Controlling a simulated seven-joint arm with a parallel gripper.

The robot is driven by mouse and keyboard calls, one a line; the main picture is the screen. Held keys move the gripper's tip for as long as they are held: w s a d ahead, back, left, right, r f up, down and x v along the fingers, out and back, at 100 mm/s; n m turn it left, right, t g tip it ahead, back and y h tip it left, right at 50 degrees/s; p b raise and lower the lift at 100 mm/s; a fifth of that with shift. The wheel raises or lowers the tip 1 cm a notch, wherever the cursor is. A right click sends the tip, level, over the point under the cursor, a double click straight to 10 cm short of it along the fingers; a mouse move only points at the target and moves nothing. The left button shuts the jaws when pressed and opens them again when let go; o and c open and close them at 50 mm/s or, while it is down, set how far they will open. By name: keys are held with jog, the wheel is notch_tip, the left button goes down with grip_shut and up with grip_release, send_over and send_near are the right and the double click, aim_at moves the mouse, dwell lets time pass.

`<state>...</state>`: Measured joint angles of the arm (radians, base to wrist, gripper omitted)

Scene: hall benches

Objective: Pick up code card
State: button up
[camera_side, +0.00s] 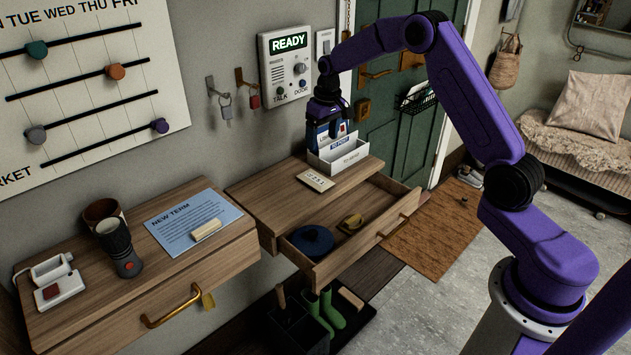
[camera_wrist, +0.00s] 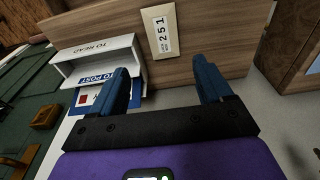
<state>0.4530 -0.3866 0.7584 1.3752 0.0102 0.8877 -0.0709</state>
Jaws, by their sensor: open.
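The code card (camera_side: 315,180) is a small cream card with dark digits. It lies on the wooden top of the right-hand bench, just left of the white letter holder. It also shows in the wrist view (camera_wrist: 160,31), at the top, beyond my fingertips. My gripper (camera_side: 328,128) is over the letter holder, above and slightly right of the card in the side view. In the wrist view my gripper (camera_wrist: 163,72) has its two blue fingers wide apart with nothing between them. The card is clear of the fingers.
The white letter holder (camera_side: 338,157) holds envelopes close under my gripper. The open drawer (camera_side: 318,265) below contains a round blue item (camera_side: 312,240) and a yellow item (camera_side: 351,223). The wall intercom (camera_side: 288,75) reads READY. Bare wood lies around the card.

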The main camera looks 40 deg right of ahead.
send_over(316, 179)
jog(key=s, duration=0.1)
notch_tip(316, 179, down, 9)
jog(key=shift+d, duration=0.15)
jog(key=shift+w+f, duration=0.25)
jog(key=shift+f, duration=1.05)
jog(key=shift+w+f, duration=0.25)
jog(key=shift+f, duration=1.05)
jog(key=c, duration=0.9)
jog(key=shift+r, duration=0.15)
